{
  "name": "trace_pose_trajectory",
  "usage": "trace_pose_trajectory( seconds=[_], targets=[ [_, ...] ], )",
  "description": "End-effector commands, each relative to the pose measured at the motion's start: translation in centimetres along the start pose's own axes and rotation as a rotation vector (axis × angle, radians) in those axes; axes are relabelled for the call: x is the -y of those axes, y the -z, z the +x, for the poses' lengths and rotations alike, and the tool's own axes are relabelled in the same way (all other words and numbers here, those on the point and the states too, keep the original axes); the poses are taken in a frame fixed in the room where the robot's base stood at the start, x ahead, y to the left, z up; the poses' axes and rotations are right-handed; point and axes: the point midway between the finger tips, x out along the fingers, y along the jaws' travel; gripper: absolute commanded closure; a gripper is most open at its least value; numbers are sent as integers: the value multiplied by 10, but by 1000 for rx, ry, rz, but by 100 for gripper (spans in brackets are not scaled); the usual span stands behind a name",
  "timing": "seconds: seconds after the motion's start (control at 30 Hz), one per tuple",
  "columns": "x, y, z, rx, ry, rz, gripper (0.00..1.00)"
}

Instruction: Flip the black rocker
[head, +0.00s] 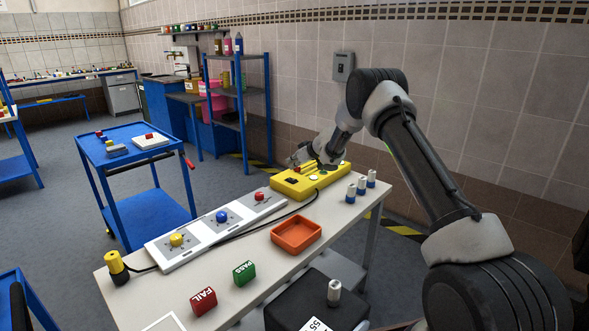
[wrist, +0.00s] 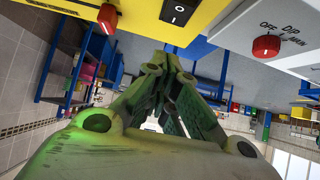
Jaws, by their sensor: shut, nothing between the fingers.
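The black rocker (head: 292,180) sits on the left part of the top of a yellow control box (head: 303,194) at the back of the table. In the wrist view the rocker (wrist: 178,12) shows near the top edge, in the yellow panel (wrist: 215,10), with white marks on it. My gripper (head: 293,161) is above and behind the box, close to the rocker but apart from it. In the wrist view its fingers (wrist: 168,58) are together and hold nothing. The arm covers part of the box's back side.
A white panel (head: 190,252) with yellow, blue and red knobs lies left of the box. An orange tray (head: 297,234), a green PASS block (head: 244,271) and a red FAIL block (head: 203,302) stand in front. Several small cylinders (head: 361,187) stand right of the box. The tiled wall is behind.

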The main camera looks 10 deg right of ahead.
Motion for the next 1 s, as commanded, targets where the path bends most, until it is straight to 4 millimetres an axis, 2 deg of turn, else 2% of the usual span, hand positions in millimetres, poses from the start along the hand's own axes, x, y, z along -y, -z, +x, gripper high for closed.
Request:
trace_pose_trajectory(
  seconds=[0.5,0.7,1.0],
  targets=[
    [0,19,-77,-2,0,-2,100],
    [0,21,-87,-1,1,-2,100],
    [1,21,-87,-1,2,-4,100]
  ],
)
